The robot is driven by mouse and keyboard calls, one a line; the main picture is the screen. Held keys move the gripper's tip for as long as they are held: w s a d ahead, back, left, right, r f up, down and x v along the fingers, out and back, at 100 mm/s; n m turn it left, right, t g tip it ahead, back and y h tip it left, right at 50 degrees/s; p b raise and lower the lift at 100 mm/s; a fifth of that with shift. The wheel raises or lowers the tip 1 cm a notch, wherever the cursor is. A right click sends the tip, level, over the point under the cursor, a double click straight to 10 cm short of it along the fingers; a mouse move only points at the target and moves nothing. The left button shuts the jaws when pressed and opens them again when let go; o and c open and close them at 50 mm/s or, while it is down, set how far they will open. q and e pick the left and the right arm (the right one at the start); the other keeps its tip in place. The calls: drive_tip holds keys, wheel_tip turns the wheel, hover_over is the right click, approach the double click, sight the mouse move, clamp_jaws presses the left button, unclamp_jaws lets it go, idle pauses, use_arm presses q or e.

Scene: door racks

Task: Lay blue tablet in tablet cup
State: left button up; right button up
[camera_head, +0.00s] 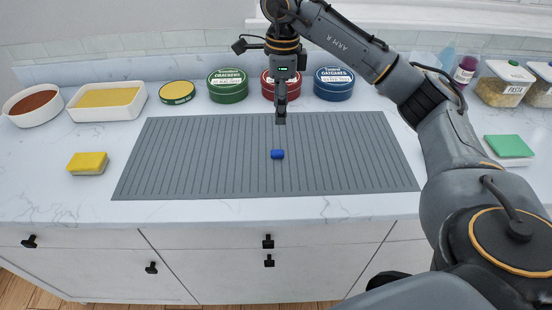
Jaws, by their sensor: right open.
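A small blue tablet (277,154) lies on the grey ribbed mat (180,160), near its middle. My right gripper (280,118) points down above the mat, behind the blue tablet in the picture and apart from it. It is open and empty; its fingers overlap from this angle. I cannot make out a tablet cup in this view. My left gripper is not in view.
Green (228,86), red (267,84) and blue (333,83) tins stand behind the mat. A yellow tin (177,92), two white-rimmed dishes and a sponge (88,163) are at left. Pasta containers and a green-topped sponge (509,146) are at right. The mat is otherwise clear.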

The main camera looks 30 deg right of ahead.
hover_over(277, 152)
drive_tip(key=f, duration=0.7)
drive_tip(key=shift+s+d+f, duration=0.3)
drive_tip(key=shift+f, duration=0.55)
drive_tip(key=f, duration=0.1)
drive_tip(key=f+p, duration=0.1)
drive_tip(key=f, duration=0.1)
drive_tip(key=f+p, duration=0.1)
drive_tip(key=shift+w+a+f, duration=0.25)
drive_tip(key=shift+f, duration=0.35)
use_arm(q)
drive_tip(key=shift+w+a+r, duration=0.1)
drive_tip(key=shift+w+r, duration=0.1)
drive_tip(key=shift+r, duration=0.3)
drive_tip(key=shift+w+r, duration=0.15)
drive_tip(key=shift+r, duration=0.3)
use_arm(e)
drive_tip(key=shift+c, duration=0.2)
drive_tip(key=c, duration=1)
drive_tip(key=shift+o, duration=0.2)
